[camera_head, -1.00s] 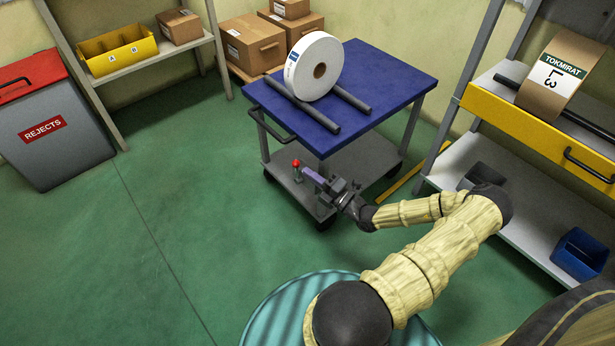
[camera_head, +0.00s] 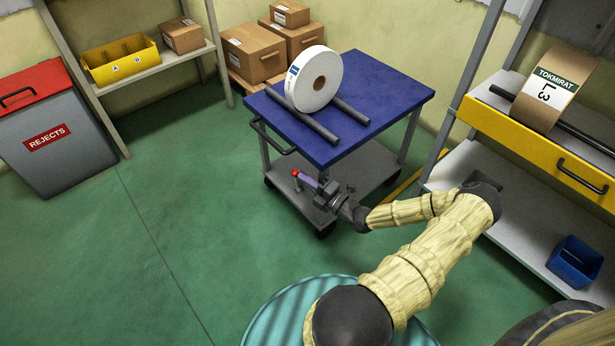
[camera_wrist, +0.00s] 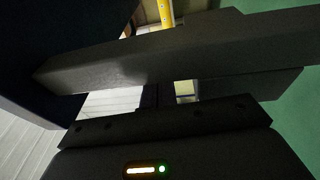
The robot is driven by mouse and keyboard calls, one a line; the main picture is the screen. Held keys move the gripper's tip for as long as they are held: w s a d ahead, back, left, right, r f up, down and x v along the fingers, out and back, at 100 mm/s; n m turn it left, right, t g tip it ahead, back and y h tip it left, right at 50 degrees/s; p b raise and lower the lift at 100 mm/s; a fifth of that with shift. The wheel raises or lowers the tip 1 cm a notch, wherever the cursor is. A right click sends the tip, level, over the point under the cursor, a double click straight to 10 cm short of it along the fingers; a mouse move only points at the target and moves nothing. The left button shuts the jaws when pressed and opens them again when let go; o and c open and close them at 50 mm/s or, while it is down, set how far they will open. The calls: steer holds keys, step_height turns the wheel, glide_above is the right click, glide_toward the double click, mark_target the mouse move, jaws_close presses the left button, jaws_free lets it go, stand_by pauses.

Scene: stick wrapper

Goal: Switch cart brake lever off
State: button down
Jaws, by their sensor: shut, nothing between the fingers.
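The cart (camera_head: 395,92) has a blue top and a grey lower deck (camera_head: 355,180). Its brake lever (camera_head: 295,172) has a red knob on a short grey stem, near the left front of the lower deck. My gripper (camera_head: 302,178) is shut and empty, pointing left with its tip right beside the red knob. I cannot tell whether it touches the knob. In the wrist view, the dark gripper parts (camera_wrist: 160,62) fill much of the picture and the lever is not discernible.
A white roll (camera_head: 318,80) rests on two dark bars on the cart top. The cart's dark handle (camera_head: 268,138) projects left. A shelf with a yellow front (camera_head: 545,155) and a blue bin (camera_head: 574,262) stands at right.

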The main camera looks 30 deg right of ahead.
steer(key=shift+w+r+p, duration=0.1)
steer(key=shift+r+p, duration=0.15)
steer(key=shift+p, duration=0.3)
steer(key=shift+f+g, duration=0.2)
steer(key=shift+g, duration=0.1)
steer(key=p+v, duration=0.4)
steer(key=v, duration=1)
steer(key=shift+f, duration=0.15)
steer(key=shift+a, duration=0.1)
